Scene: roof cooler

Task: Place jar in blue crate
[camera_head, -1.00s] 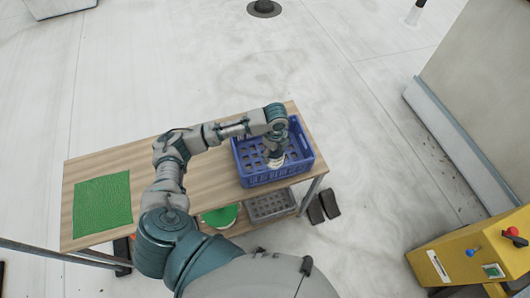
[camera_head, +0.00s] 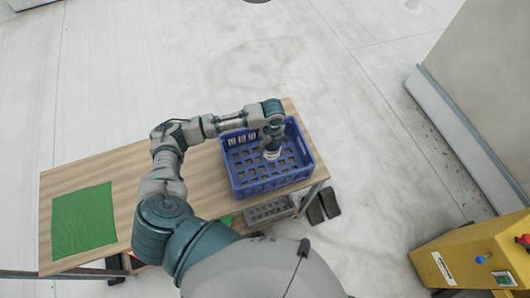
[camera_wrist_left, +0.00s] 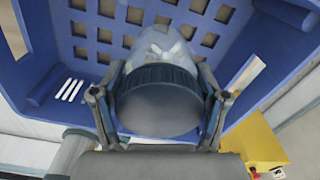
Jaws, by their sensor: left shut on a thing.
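The blue crate (camera_head: 240,186) stands on the right end of the wooden table (camera_head: 110,172). My left arm reaches over the crate, and my left gripper (camera_head: 271,150) is inside its outline, pointing down. In the left wrist view the gripper (camera_wrist_left: 160,110) is shut on the jar (camera_wrist_left: 160,100), with one finger on each side of its dark ribbed lid. The jar's pale body (camera_wrist_left: 160,48) points toward the slotted crate floor (camera_wrist_left: 205,35). The jar (camera_head: 272,154) shows only as a small pale patch in the head view. I cannot tell if it touches the floor.
A green mat (camera_head: 83,220) lies on the table's left part. A grey crate (camera_head: 270,208) sits below the table's right end. Dark shoe-like objects (camera_head: 322,204) lie on the ground beside it. A yellow control box (camera_head: 460,262) stands at the lower right.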

